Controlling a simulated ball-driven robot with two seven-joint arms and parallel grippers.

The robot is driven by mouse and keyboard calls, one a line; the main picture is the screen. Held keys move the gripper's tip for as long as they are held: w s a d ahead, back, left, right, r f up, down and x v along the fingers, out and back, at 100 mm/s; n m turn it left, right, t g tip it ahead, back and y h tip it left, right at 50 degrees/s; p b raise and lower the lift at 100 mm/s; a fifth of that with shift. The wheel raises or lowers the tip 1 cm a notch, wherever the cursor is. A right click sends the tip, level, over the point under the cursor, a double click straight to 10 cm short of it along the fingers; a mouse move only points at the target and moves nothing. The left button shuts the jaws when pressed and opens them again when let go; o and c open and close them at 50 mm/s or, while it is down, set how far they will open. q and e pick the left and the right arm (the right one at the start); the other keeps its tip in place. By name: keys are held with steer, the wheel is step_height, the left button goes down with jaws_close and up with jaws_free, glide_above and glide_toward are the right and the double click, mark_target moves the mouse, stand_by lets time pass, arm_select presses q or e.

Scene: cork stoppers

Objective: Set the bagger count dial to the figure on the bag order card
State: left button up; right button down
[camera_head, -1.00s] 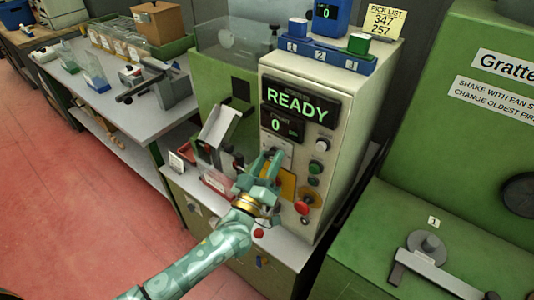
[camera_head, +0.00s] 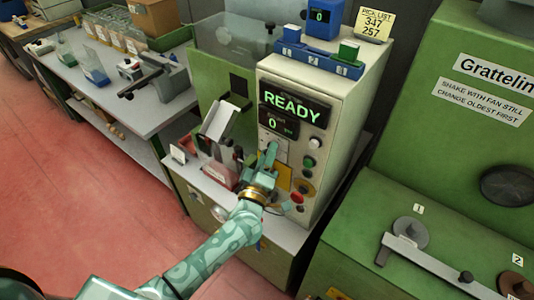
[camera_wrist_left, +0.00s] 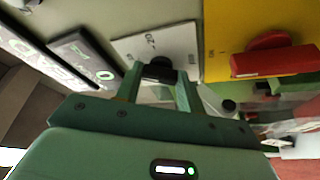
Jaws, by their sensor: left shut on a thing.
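The bagger (camera_head: 330,140) is a cream cabinet whose screen (camera_head: 293,103) reads READY, with a smaller display (camera_head: 276,122) showing 0. My left gripper (camera_head: 270,152) is at its front panel. In the left wrist view, the left gripper (camera_wrist_left: 160,78) is shut on a black dial knob (camera_wrist_left: 159,68) in front of a white scale plate (camera_wrist_left: 180,42). The knob's pointer and most scale figures cannot be read. My right gripper is not in view.
A yellow plate (camera_wrist_left: 225,45) with a red handle (camera_wrist_left: 272,62) is beside the dial. A white knob (camera_head: 314,143), a green button (camera_head: 309,161) and a red button (camera_head: 297,197) are on the panel. A green machine (camera_head: 450,140) stands right.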

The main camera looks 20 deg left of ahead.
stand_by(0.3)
arm_select(q)
steer(key=o, duration=1)
steer(key=s+f, duration=0.3)
steer(key=s, duration=1.3)
steer(key=shift+f, duration=0.1)
